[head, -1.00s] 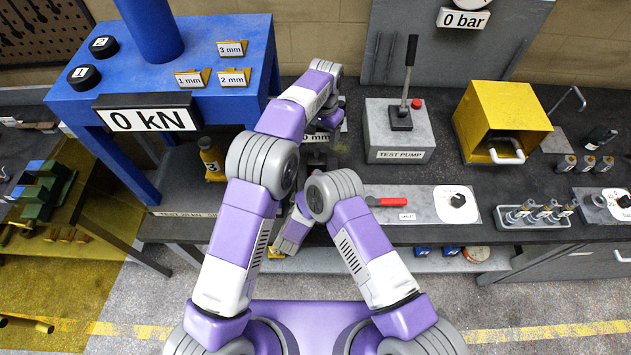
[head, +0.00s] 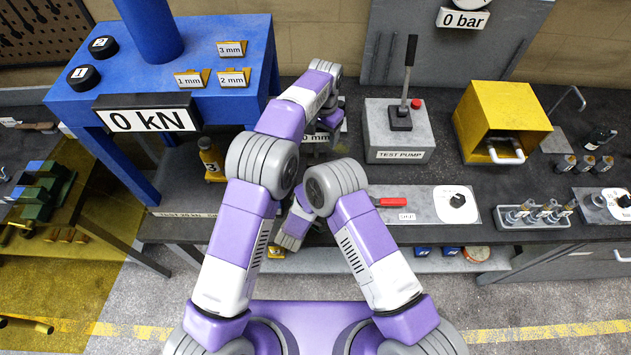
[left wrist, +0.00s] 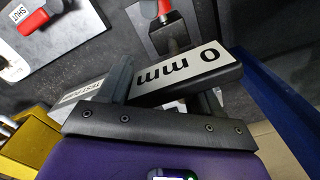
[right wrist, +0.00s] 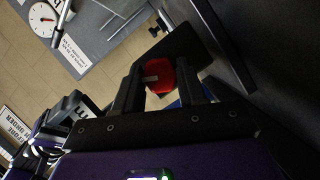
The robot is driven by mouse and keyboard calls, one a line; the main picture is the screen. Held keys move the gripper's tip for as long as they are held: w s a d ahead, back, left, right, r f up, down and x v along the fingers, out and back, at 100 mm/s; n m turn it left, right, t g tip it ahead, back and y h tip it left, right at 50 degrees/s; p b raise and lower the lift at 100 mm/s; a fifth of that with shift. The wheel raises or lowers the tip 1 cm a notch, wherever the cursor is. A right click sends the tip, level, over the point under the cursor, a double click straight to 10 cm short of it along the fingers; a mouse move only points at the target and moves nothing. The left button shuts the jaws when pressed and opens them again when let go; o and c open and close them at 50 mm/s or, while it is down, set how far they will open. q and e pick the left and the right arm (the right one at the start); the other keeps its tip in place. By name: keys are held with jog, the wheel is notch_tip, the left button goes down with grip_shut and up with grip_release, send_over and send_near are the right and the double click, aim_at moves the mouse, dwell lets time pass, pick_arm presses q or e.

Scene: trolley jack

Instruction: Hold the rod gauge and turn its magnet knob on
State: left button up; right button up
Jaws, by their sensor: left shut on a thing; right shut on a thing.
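The rod gauge (left wrist: 190,68) has a dark body with a white "0 mm" display. My left gripper (left wrist: 168,92) is shut on its body, a finger on each side. In the head view the gauge's display (head: 321,138) shows partly between my arms, at the bench's left part. The red magnet knob (right wrist: 160,76) carries a small pale mark. My right gripper (right wrist: 160,90) is shut on it, the knob between its fingertips. The right gripper is hidden behind my arm links in the head view.
A blue press (head: 190,60) with a "0 kN" display stands at the left. The test pump (head: 398,130), a red-levered valve (head: 390,201) and a yellow box (head: 500,115) are to the right on the dark bench.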

pick_arm(q)
jog(key=shift+a+f, duration=0.15)
pick_arm(e)
jog(key=m, duration=0.1)
jog(key=m+y, duration=0.1)
jog(key=m, duration=0.1)
jog(key=m+g+y, duration=0.1)
jog(key=shift+d+r+m, duration=0.15)
jog(key=shift+r+m, duration=0.15)
jog(key=shift+m, duration=0.1)
jog(key=m+y, duration=0.3)
jog(key=m, duration=0.1)
jog(key=shift+w+d+g, duration=0.1)
jog(key=shift+d+g, duration=0.05)
jog(key=shift+g, duration=0.15)
pick_arm(q)
jog(key=shift+a, duration=0.1)
pick_arm(e)
jog(key=shift+r, duration=0.1)
jog(key=o, duration=0.8)
jog(key=shift+o, duration=1.3)
jog(key=shift+s, duration=0.2)
jog(key=v, duration=1.1)
jog(key=shift+s+d, duration=0.2)
jog(key=shift+s, duration=0.15)
jog(key=shift+r, duration=0.1)
